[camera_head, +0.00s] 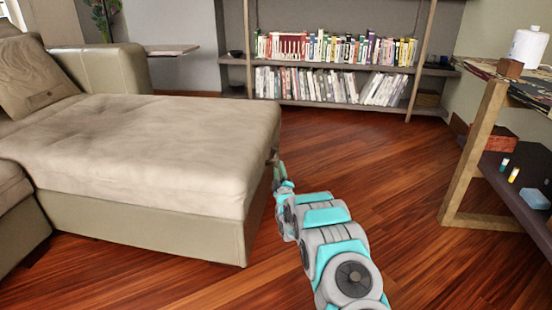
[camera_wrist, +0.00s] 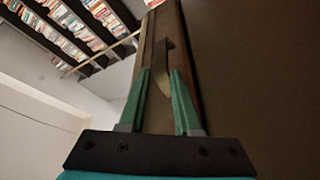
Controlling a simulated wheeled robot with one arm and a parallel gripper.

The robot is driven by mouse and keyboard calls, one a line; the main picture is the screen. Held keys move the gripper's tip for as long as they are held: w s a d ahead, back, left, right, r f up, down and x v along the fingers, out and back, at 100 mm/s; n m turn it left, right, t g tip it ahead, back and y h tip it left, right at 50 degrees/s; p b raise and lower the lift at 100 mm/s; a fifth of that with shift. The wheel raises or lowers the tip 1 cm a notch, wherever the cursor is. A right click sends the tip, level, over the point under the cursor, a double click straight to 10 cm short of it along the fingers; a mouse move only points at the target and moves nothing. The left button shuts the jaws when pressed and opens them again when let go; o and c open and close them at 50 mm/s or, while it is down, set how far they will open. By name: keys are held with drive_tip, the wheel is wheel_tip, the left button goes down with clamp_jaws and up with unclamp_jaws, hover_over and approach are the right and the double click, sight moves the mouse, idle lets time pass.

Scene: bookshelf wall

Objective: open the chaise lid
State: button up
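The chaise (camera_head: 150,222) stands at left in the head view, with a beige cushioned lid (camera_head: 160,135) lying flat and level on its base. I see no gap between lid and base. My gripper (camera_head: 274,158) is at the right side of the chaise, near the lid's edge, small and partly hidden there. In the wrist view my gripper (camera_wrist: 162,72) has its two green fingers apart. A brown edge strip (camera_wrist: 172,22) of the chaise lies in front of and behind the fingertips' gap; I cannot tell whether they touch it. A dark surface fills the right side.
A bookshelf (camera_head: 330,68) stands along the back wall. A wooden-legged table (camera_head: 470,165) with a lower shelf is at right. The wood floor (camera_head: 390,150) between chaise, shelf and table is clear. A sofa armrest (camera_head: 105,70) rises at the back left.

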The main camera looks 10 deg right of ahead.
sight(276, 156)
drive_tip(key=shift+w+r+b, duration=0.2)
drive_tip(key=shift+w, duration=1.15)
drive_tip(key=shift+w+r+b, duration=0.15)
drive_tip(key=shift+w+b, duration=0.1)
drive_tip(key=shift+w, duration=1.05)
drive_tip(key=shift+w+r+b, duration=0.2)
drive_tip(key=shift+w, duration=1.15)
clamp_jaws()
drive_tip(key=shift+a, duration=0.1)
